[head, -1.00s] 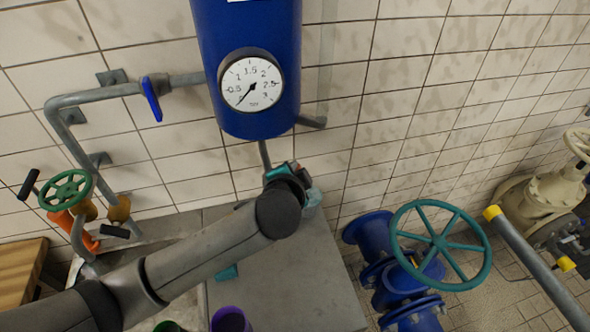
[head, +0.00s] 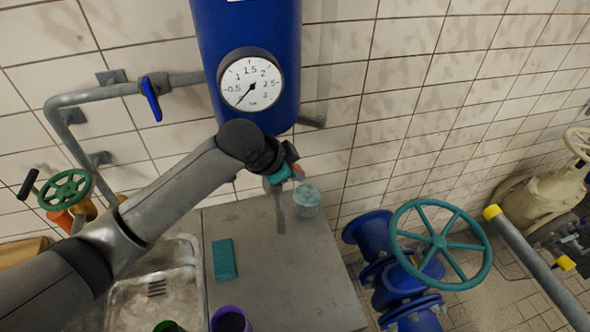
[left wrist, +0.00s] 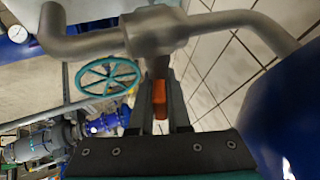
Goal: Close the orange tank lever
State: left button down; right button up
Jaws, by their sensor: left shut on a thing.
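The orange tank lever (left wrist: 160,98) sits between the fingers of my left gripper in the left wrist view. It is at the grey valve body (left wrist: 156,33) on a grey pipe, and seems to stick out across that pipe. In the head view a small orange piece (head: 298,170) shows beside my left gripper (head: 280,175), below the blue tank (head: 247,70). My left gripper is shut on the lever. My wrist and arm hide much of the pipe and valve there. My right gripper is not in view.
A pressure gauge (head: 249,84) is on the tank, close to my wrist. A clear cup (head: 307,203) and a teal sponge (head: 224,259) stand on the grey counter (head: 290,290). A blue pipe valve with a teal handwheel (head: 440,242) is at the right.

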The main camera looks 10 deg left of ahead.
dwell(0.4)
pick_arm(q)
jog(key=c, duration=0.9)
grip_release()
jog(key=shift+b+v, duration=0.3)
jog(key=shift+v, duration=3.5)
jog(key=shift+w+a, duration=0.1)
jog(key=shift+w, duration=0.05)
